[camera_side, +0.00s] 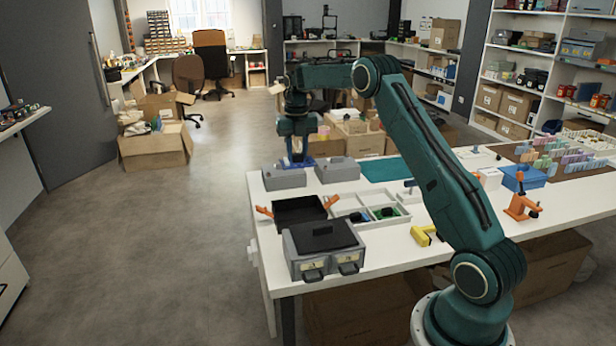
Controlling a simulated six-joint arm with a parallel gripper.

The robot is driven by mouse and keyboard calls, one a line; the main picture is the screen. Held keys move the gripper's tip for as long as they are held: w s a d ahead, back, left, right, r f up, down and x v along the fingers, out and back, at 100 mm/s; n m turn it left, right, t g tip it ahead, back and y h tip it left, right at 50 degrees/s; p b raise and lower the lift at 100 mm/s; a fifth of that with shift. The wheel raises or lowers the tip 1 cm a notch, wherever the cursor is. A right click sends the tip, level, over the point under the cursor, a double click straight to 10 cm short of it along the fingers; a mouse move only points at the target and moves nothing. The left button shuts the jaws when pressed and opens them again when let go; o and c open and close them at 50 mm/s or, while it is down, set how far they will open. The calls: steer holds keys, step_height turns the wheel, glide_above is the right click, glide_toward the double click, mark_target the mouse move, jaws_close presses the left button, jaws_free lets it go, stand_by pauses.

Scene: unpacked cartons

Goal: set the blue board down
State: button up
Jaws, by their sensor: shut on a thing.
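My gripper (297,154) points down at the far left part of the white table (440,222). It is shut on the blue board (297,163), which shows only as a narrow blue strip under the jaws. The board is just behind two grey boxes, the left one (284,178) and the right one (338,170). I cannot tell whether the board touches the table or a box, or hangs a little above.
A teal mat (385,169) lies flat right of the grey boxes. Nearer stand a black tray (299,211) with orange handles, a white divided tray (398,217) and a grey two-drawer unit (322,248). A blue bin (523,178) and orange clamp (521,208) are at right.

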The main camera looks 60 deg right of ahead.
step_height(320, 180, down, 20)
steer(key=shift+r, duration=0.1)
stand_by(1.0)
steer(key=o, duration=1)
step_height(320, 180, up, 12)
stand_by(0.4)
steer(key=shift+r, duration=0.1)
stand_by(0.4)
